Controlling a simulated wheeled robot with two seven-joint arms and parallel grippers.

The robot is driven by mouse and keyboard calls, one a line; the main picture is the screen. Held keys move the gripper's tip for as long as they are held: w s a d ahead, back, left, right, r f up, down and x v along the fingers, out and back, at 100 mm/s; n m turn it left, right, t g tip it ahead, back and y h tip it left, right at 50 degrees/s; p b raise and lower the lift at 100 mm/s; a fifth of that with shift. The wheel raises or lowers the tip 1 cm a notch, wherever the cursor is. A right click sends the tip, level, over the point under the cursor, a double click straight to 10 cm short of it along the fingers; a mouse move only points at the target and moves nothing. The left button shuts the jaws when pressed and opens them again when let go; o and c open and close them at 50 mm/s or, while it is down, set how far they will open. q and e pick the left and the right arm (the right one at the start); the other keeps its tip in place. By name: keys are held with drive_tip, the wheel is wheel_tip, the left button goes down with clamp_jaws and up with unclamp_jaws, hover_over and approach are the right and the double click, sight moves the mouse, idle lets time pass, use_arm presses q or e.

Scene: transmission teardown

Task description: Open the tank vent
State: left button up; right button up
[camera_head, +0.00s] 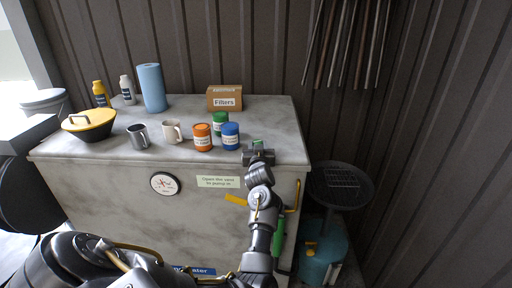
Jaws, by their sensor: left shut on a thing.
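The tank (100,175) is a large grey marbled box with a flat top, a round gauge (165,184) and a pale green label (217,182) on its front. My left gripper (258,152) is at the right front part of the tank top, shut on a small fitting with a green patch (257,142). This fitting appears to be the tank vent, but the jaws hide most of it, so I cannot tell how far it is turned. My right gripper is not in view.
Orange (202,138), green (220,123) and blue (230,137) jars stand just left of my gripper. Two mugs, bottles, a blue roll (152,88) and a Filters box (225,98) are on the top. A dark round tray (341,186) stands right of the tank.

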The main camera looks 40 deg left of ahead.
use_arm(q)
drive_tip(key=shift+w+d+n+g+y+b, duration=0.15)
drive_tip(key=shift+n+g+y+b, duration=0.05)
drive_tip(key=shift+n+g+y, duration=0.35)
drive_tip(key=shift+w+d+n+g+y+b, duration=0.1)
drive_tip(key=shift+n+g+y+b, duration=0.1)
drive_tip(key=shift+n+g+y, duration=0.3)
drive_tip(key=shift+w+n+g+y+b, duration=0.1)
drive_tip(key=shift+n+g+y+b, duration=0.25)
drive_tip(key=shift+g+y+b, duration=0.15)
drive_tip(key=n+g+y+b, duration=0.1)
drive_tip(key=g, duration=0.1)
drive_tip(key=n+g+b, duration=0.1)
drive_tip(key=b, duration=0.1)
drive_tip(key=shift+w+d+f+n+g+y, duration=0.1)
drive_tip(key=shift+w+d+n+g+y, duration=0.1)
drive_tip(key=shift+n+g+y, duration=0.2)
drive_tip(key=shift+r+n+g+y+b, duration=0.2)
drive_tip(key=shift+n+g+y+b, duration=0.3)
drive_tip(key=shift+g+b, duration=0.6)
drive_tip(key=shift+r, duration=0.1)
drive_tip(key=o, duration=1)
drive_tip(key=shift+a, duration=0.1)
